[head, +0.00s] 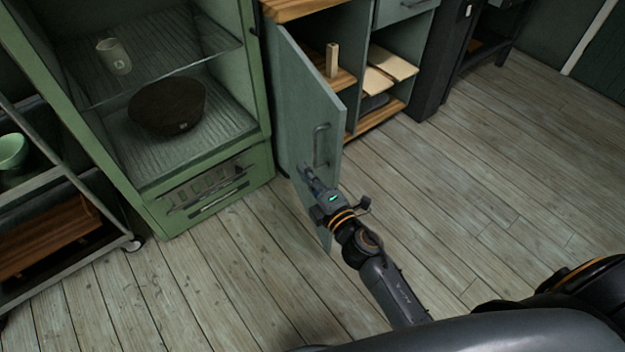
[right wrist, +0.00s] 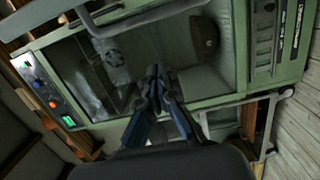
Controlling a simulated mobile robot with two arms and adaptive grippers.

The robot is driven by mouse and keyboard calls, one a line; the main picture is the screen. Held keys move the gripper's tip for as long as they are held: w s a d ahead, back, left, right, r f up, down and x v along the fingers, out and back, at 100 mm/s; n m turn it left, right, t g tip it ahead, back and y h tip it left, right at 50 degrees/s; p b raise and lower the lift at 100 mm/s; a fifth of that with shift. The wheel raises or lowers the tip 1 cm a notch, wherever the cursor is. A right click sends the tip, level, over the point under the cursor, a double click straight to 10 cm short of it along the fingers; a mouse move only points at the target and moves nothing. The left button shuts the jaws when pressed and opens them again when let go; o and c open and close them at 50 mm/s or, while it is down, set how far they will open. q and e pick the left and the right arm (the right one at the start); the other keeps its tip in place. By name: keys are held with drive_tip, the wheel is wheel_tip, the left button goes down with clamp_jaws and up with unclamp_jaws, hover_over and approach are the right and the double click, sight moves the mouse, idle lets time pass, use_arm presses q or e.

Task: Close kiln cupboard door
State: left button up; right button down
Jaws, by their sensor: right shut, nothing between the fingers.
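The kiln cupboard door (head: 300,105) is grey-blue and stands open in the head view, swung out from the cupboard (head: 353,50). Its outer face shows, with a bar handle (head: 321,145) near its free edge. My right gripper (head: 305,171) is shut and empty, in front of this face just below and left of the handle. I cannot tell whether it touches the door. In the right wrist view the shut fingers (right wrist: 158,73) point toward a green cabinet. My left gripper is not in view.
A wheeled rack (head: 85,258) is at far left. The cupboard holds boards (head: 392,62). The wooden floor at right is clear.

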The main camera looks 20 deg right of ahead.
drive_tip(key=shift+w+d, duration=0.5)
drive_tip(key=shift+w, duration=0.25)
drive_tip(key=shift+w+d, duration=0.45)
drive_tip(key=shift+w, duration=0.3)
drive_tip(key=shift+w+d, duration=0.5)
drive_tip(key=shift+w, duration=0.25)
drive_tip(key=shift+d, duration=0.1)
